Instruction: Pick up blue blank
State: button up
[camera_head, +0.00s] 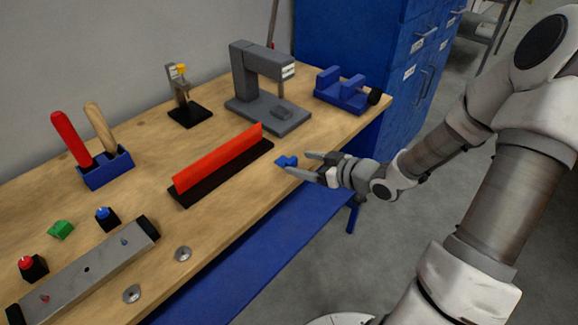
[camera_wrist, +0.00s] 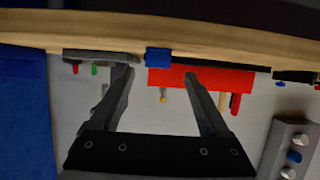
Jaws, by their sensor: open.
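The blue blank (camera_head: 286,161) is a small blue block lying on the wooden workbench near its front edge, right of the red upright plate. My gripper (camera_head: 296,162) is open and low at the bench edge, its fingers pointing at the blank. In the wrist view, which is upside down, the blue blank (camera_wrist: 158,57) lies just beyond the open fingertips (camera_wrist: 158,73), roughly centred between them. Nothing is held. How far the blank reaches between the fingers cannot be told.
The red plate on a black base (camera_head: 218,162) stands left of the blank. A grey press (camera_head: 262,90) and a blue vise (camera_head: 342,95) stand behind. A green block (camera_head: 61,230) and a grey fixture (camera_head: 90,272) are at the left. Bare wood surrounds the blank.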

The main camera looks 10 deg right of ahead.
aim_at(293, 161)
jog(key=b+x, duration=0.1)
jog(key=x, duration=0.4)
jog(key=shift+w+f, duration=0.25)
jog(key=shift+w, duration=0.1)
grip_shut()
